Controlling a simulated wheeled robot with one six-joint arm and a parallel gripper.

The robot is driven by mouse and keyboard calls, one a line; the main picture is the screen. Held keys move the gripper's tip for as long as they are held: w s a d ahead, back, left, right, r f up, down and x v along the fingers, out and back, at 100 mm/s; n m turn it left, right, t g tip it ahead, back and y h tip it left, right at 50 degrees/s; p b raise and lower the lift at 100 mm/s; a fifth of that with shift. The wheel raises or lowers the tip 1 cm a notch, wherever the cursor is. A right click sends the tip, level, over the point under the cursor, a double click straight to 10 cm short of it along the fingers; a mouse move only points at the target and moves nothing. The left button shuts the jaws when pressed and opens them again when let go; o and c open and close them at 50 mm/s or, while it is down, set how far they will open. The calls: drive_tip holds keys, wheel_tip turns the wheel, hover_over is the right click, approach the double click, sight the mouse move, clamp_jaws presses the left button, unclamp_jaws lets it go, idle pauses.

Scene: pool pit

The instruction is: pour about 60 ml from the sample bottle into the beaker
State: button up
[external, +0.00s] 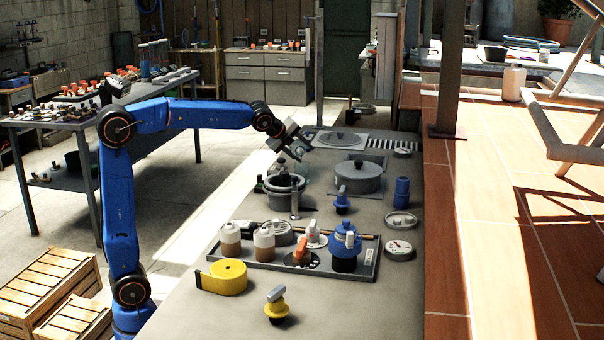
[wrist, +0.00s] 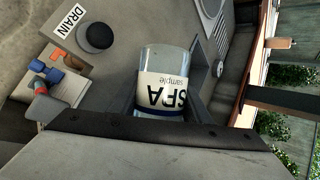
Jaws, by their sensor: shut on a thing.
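The sample bottle (wrist: 163,70), clear with a white label reading "sample" upside down in the wrist view, is between the dark fingers of my gripper (wrist: 168,108). My gripper is shut on it. Its clear end points to the top of that picture; its other end is hidden behind the gripper body. In the external view my gripper (external: 292,143) is over the far part of the grey bench, and the bottle cannot be made out clearly there. I cannot pick out the beaker in either view.
A DRAIN label (wrist: 69,22) and black knob (wrist: 95,37) lie left of the bottle. On the bench (external: 210,310) are grey round housings (external: 355,178), a tray (external: 365,270) with brown bottles (external: 264,243) and a blue valve (external: 343,245), and a yellow tape roll (external: 222,277).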

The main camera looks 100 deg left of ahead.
drive_tip(key=shift+f+h, duration=0.4)
drive_tip(key=shift+h, duration=0.1)
drive_tip(key=shift+n, duration=0.3)
drive_tip(key=shift+a+t+h, duration=0.1)
drive_tip(key=shift+t+h, duration=0.2)
drive_tip(key=shift+h, duration=0.2)
drive_tip(key=shift+r+n, duration=0.1)
drive_tip(key=shift+n, duration=0.2)
drive_tip(key=shift+f+h+b, duration=0.2)
drive_tip(key=shift+h+b, duration=0.1)
drive_tip(key=shift+f+t, duration=0.15)
drive_tip(key=shift+t, duration=0.15)
idle(0.8)
